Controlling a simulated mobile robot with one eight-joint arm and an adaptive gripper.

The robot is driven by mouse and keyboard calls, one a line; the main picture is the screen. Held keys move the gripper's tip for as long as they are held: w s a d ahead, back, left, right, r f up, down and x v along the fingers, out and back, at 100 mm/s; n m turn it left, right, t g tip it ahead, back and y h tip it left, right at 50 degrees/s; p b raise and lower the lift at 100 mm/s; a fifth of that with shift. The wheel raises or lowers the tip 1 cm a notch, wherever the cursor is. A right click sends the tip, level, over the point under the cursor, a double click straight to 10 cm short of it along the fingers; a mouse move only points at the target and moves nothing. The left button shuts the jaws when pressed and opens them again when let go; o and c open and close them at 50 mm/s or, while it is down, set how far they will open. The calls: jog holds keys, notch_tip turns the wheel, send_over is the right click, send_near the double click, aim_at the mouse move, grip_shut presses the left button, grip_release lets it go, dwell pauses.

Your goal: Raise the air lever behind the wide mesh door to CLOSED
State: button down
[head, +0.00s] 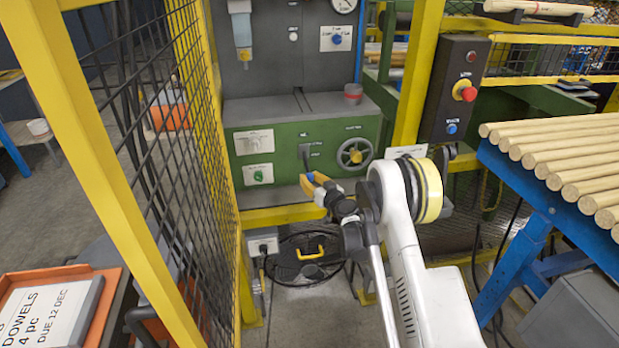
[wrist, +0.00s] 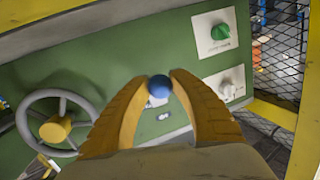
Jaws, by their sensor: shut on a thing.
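The air lever's blue ball knob (wrist: 158,87) sits between the two orange fingertips of my gripper (wrist: 158,80) in the wrist view. My gripper is shut on it. In the head view my gripper (head: 309,181) reaches the green machine front (head: 285,140), just below a dark lever slot (head: 305,153) with small labels too small to read. The lever's shaft is mostly hidden by my fingers. The wide yellow-framed mesh door (head: 168,110) stands swung open at the left.
A spoked handwheel (head: 354,153) is close right of my gripper. A green knob (head: 258,177) is to the left. A yellow post (head: 421,75) carries a control box with a red button (head: 466,92). Dowels (head: 570,160) lie on a blue rack at the right.

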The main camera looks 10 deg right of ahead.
aim_at(309, 173)
jog(key=r+g+p, duration=0.4)
jog(key=s+r+m+g+p, duration=0.1)
jog(key=r+p, duration=0.2)
jog(key=shift+g+h, duration=0.3)
jog(key=shift+g, duration=0.1)
jog(key=r+g+p, duration=0.1)
jog(key=w+r+g+p, duration=0.1)
jog(key=shift+r+m+g, duration=0.3)
jog(key=shift+g, duration=0.1)
jog(key=shift+w+r+p, duration=0.35)
jog(key=shift+r+p, duration=0.2)
jog(key=shift+r, duration=0.1)
jog(key=c, duration=1.1)
grip_release()
jog(key=v, duration=1.2)
jog(key=shift+w+a+r, duration=0.1)
jog(key=shift+a+r, duration=0.1)
